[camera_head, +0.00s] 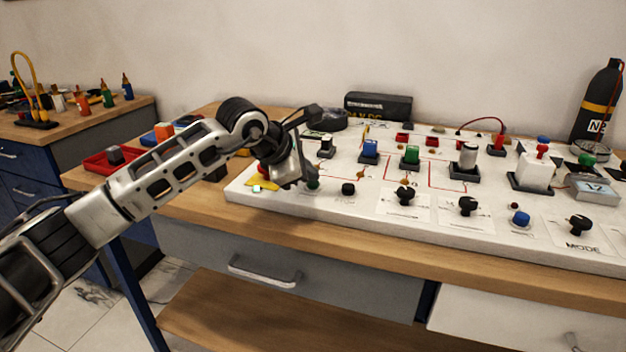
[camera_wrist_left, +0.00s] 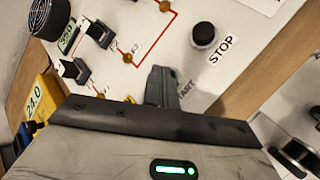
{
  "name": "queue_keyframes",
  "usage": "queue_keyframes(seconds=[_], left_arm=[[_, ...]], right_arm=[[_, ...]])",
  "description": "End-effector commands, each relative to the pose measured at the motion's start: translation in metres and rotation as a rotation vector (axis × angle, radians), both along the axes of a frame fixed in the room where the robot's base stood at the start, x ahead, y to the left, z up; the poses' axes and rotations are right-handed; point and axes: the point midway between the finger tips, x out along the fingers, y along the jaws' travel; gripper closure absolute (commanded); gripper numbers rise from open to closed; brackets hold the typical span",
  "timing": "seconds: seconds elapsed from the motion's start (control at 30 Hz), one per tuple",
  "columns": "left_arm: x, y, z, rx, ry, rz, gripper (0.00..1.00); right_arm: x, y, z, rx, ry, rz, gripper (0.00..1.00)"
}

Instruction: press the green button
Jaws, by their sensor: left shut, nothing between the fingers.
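The green button (camera_head: 313,184) shows as a small green patch at the front left of the white panel (camera_head: 270,205), right beside my left gripper's fingertips. My left gripper (camera_head: 299,181) is shut and empty, pointing down at the panel. In the left wrist view the shut fingers (camera_wrist_left: 161,88) lie over the button's place, beside a partly covered label ending in "TART". Most of the button is hidden there. I cannot tell whether the fingertips touch it. My right gripper is not in view.
A black button (camera_head: 348,188) sits just right of the fingers, marked STOP in the wrist view. Black knobs (camera_head: 406,195), a blue switch (camera_head: 369,150) and a green switch (camera_head: 410,154) stand on the panel. A red tray (camera_head: 108,160) lies behind my left arm.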

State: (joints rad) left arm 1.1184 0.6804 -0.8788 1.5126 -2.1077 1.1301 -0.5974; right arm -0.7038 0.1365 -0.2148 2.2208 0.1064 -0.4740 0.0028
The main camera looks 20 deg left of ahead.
Motion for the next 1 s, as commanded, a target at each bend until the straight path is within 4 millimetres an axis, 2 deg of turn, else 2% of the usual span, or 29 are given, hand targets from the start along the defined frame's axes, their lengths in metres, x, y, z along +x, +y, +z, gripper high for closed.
queue_keyframes(seconds=[0.17, 0.5, 0.87, 1.0], left_arm=[[0.0, 0.0, -0.001, 0.001, 0.004, 0.001, 1.0], [0.0, 0.001, 0.016, 0.002, 0.003, 0.001, 1.0], [0.0, 0.0, 0.018, 0.001, 0.002, 0.001, 1.0], [0.0, 0.0, 0.025, 0.001, 0.001, 0.0, 1.0]], right_arm=[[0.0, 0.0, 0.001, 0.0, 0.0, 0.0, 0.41], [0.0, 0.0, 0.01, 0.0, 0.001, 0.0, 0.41], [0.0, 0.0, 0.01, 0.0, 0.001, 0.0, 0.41], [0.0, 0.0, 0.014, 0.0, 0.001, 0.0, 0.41]])
